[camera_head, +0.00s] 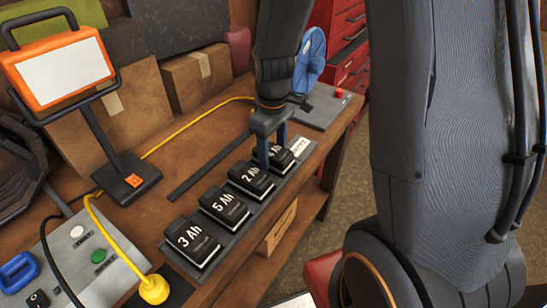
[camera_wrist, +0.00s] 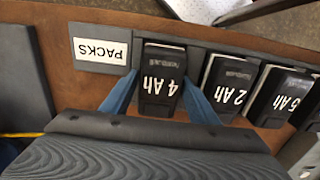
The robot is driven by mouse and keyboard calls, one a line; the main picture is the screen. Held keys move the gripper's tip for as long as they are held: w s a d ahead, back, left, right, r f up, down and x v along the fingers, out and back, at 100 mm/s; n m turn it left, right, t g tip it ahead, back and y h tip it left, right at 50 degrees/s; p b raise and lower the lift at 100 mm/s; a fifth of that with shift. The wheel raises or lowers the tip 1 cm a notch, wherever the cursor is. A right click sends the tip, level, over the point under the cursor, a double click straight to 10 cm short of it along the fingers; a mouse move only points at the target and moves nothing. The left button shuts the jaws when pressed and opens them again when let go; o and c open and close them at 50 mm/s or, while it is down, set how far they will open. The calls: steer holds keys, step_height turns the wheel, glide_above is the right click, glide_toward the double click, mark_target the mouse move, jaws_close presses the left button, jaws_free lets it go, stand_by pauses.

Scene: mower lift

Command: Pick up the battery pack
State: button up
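Several black battery packs with white labels sit in a row on a grey tray (camera_head: 188,262) on the wooden bench. The 4 Ah pack (camera_wrist: 160,90) is at the far end, beside the PACKS label. It is partly hidden behind my gripper in the head view (camera_head: 280,158). The 2 Ah pack (camera_head: 251,180), 5 Ah pack (camera_head: 224,207) and 3 Ah pack (camera_head: 193,241) follow towards the near end. My gripper (camera_wrist: 161,80) points down over the 4 Ah pack, one blue finger on each side of it. The fingers look spread, without a clear grip; the pack sits in the tray.
An orange-framed lamp (camera_head: 66,72) stands at the left of the bench. A control panel (camera_head: 92,262) with a yellow plug (camera_head: 154,289) lies at the near left. Cardboard boxes (camera_head: 196,78) stand behind. The 2 Ah pack is close beside my right finger in the wrist view.

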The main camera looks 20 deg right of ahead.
steer(key=c, duration=1.1)
steer(key=shift+r, duration=0.1)
